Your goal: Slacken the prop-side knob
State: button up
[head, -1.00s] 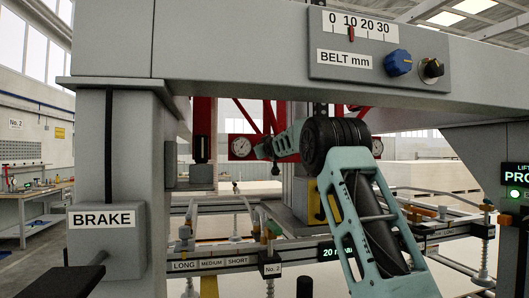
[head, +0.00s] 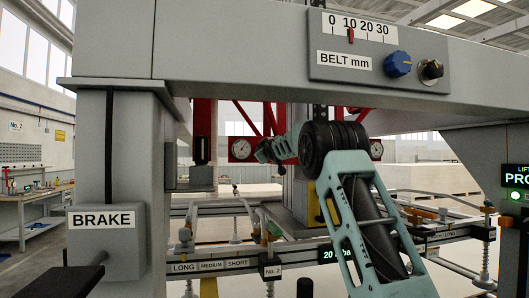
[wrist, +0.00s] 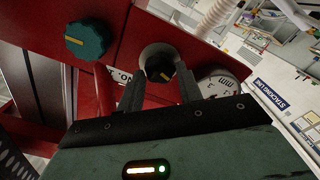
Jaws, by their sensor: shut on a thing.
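In the wrist view a black knob (wrist: 159,69) with an orange mark sits in a round collar on a red panel (wrist: 125,30). My gripper (wrist: 159,82) has its two fingers on either side of this knob and is shut on it. A teal knob (wrist: 88,40) with a yellow mark is on the same panel, to the left and apart from the fingers. In the head view my gripper (head: 259,151) reaches the red crossbeam beside the left gauge; its fingertips and the held knob are too small to make out. I cannot read which knob is labelled prop-side.
A round gauge (wrist: 219,82) sits close to the right finger. A pale corrugated hose (wrist: 212,18) passes above. In the head view a grey gantry beam (head: 230,40) with a belt scale and two knobs spans the top, and a brake post (head: 130,170) stands left.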

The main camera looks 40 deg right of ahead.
jog(key=o, duration=1)
jog(key=b+v, duration=0.8)
jog(key=v, duration=0.9)
jog(key=shift+s, duration=0.25)
